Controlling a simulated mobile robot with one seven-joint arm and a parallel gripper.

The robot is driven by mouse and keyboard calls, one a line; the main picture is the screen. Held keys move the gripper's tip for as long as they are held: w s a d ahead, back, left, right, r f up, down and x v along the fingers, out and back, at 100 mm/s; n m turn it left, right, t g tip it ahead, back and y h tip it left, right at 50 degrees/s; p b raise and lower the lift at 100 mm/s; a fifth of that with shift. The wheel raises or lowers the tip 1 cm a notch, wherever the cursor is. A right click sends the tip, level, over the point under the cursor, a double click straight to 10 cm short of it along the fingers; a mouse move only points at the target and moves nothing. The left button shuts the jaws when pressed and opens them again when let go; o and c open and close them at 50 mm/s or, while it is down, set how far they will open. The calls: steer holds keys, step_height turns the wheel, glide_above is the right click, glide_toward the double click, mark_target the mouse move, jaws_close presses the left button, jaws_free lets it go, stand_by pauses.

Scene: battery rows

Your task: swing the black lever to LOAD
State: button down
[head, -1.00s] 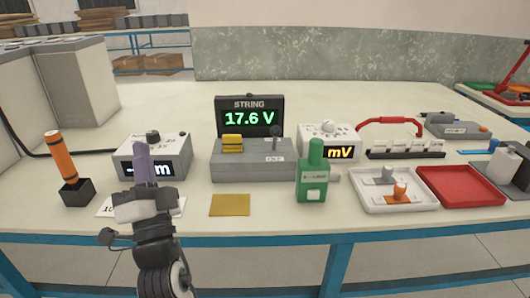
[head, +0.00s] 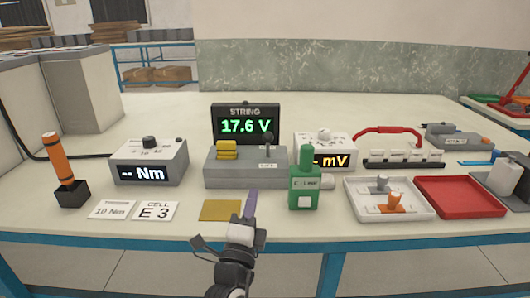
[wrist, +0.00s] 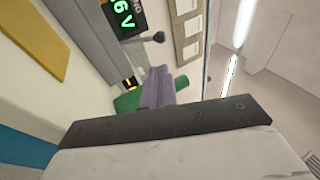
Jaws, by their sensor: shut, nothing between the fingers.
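The black lever (head: 268,144) stands on the right part of a grey box (head: 228,173) in the head view, its round knob upright above a small white label too small to read. In the wrist view the lever's dark knob (wrist: 158,37) shows near the top, apart from my fingers. My gripper (head: 250,205) is in front of the box, below and left of the lever, with its purple fingers together and nothing between them. The fingers also show in the wrist view (wrist: 158,93). A yellow block (head: 228,150) sits on the box's left part.
A STRING display (head: 245,124) reading 17.6 V stands behind the box. A green device (head: 304,185) stands close right of my gripper. A yellow pad (head: 220,210) lies to its left. A torque meter (head: 150,163) and a white tray (head: 380,213) stand farther aside.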

mark_target(267, 142)
steer(key=p+x, duration=0.6)
steer(key=x, duration=0.7)
steer(key=shift+s+r+p, duration=0.1)
steer(key=shift+s+p, duration=0.05)
steer(key=shift+p, duration=0.2)
steer(key=shift+w+d, duration=0.15)
steer(key=shift+w, duration=0.45)
steer(key=shift+r+p, duration=0.2)
steer(key=shift+p, duration=0.15)
